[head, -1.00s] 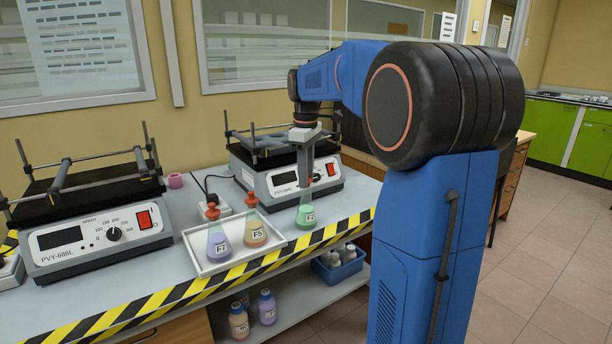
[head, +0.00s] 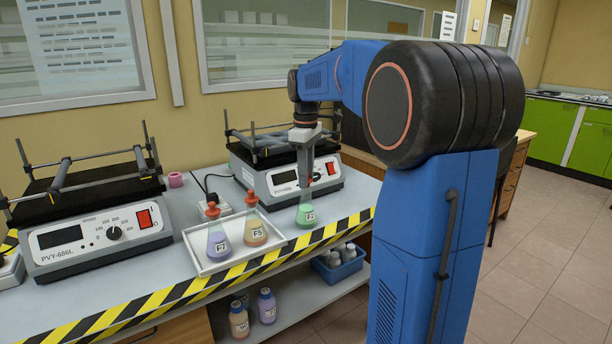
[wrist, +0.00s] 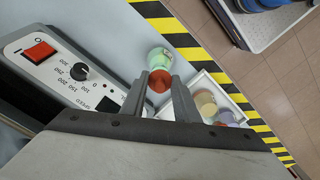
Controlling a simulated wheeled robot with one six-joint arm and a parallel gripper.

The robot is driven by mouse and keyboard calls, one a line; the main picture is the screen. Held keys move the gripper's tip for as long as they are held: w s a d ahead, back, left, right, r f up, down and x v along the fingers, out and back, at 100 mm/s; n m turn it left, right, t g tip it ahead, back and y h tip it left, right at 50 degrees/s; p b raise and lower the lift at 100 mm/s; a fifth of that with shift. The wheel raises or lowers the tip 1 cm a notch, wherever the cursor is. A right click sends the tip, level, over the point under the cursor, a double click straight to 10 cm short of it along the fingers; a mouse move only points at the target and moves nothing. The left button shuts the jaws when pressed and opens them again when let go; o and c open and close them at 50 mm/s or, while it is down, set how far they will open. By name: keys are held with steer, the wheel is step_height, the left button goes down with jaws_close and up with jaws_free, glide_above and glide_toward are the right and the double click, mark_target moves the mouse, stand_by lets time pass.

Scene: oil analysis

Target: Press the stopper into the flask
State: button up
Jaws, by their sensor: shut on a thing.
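The flask with green liquid, marked with an F label (head: 306,214), stands upright on the bench near its striped front edge, right of the white tray. It also shows in the wrist view (wrist: 159,57), just beyond the fingertips. My gripper (head: 307,180) points down over the flask's neck. In the wrist view my gripper (wrist: 161,84) is shut on the red stopper (wrist: 159,81), which sits between the two fingers and lines up roughly with the flask. The fingers hide most of the neck, so I cannot tell how deep the stopper sits.
The white tray (head: 203,267) holds two stoppered flasks, one purple (head: 219,245) and one orange (head: 256,232). A shaker (head: 284,182) stands close behind the green flask; another shaker (head: 100,236) is at left. A blue bin (head: 338,271) is on the shelf below.

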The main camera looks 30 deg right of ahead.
steer(key=o, duration=1.6)
steer(key=shift+c, duration=0.2)
steer(key=shift+r, duration=3.5)
jaws_close()
